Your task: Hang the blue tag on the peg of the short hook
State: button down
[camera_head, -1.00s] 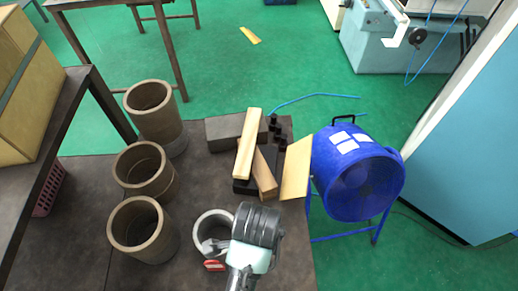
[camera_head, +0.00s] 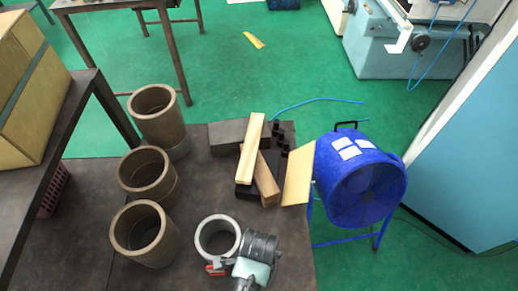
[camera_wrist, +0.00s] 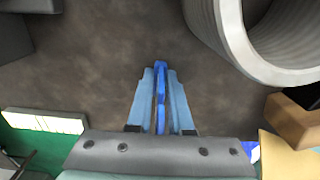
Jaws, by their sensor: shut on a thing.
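My gripper (camera_wrist: 160,75) is shut on the blue tag (camera_wrist: 160,98), which shows edge-on as a narrow blue strip between the two light-blue fingers in the wrist view. The tag's tip reaches slightly past the fingertips, over bare dark tabletop. In the head view my wrist hides the tag. I cannot make out the short hook or its peg in either view.
A pale grey ring (camera_head: 217,219) stands close to my wrist; it also shows in the wrist view (camera_wrist: 235,30). Brown cylinders (camera_head: 145,233) line the left. Wooden bars (camera_head: 249,150) and a grey block (camera_head: 226,135) lie behind. A blue fan (camera_head: 360,180) stands right.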

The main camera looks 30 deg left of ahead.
jog(key=shift+f, duration=0.3)
jog(key=c, duration=0.8)
grip_release()
jog(key=shift+b, duration=0.55)
jog(key=r, duration=1.3)
jog(key=shift+w+d+r, duration=0.1)
jog(key=shift+w+d, duration=0.05)
jog(key=shift+d, duration=0.05)
